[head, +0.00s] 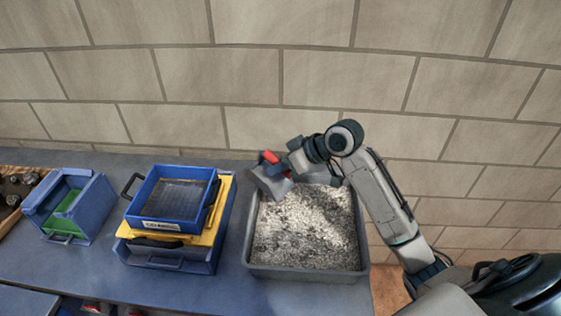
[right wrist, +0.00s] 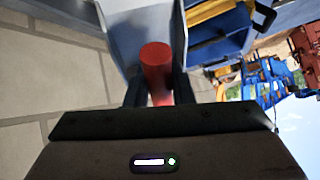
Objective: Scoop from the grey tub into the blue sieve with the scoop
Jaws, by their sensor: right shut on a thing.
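My right gripper (head: 285,166) is shut on the red handle of the scoop (head: 269,182). The red handle also shows between the fingers in the right wrist view (right wrist: 156,72), with the grey metal scoop body beyond it. The scoop is over the back left corner of the grey tub (head: 248,258), tilted. The tub holds pale grey granular material. The blue sieve (head: 170,224) with a dark mesh floor stands left of the tub, on a yellow frame over a blue box. No material shows on its mesh. Whether the scoop holds material is hidden. My left gripper is not in view.
A blue bin with a green floor (head: 107,192) stands left of the sieve. A wooden tray (head: 32,172) with dark lumps is at the far left. A block wall (head: 250,75) rises behind the bench. Bare blue bench top (head: 95,262) lies at the front left.

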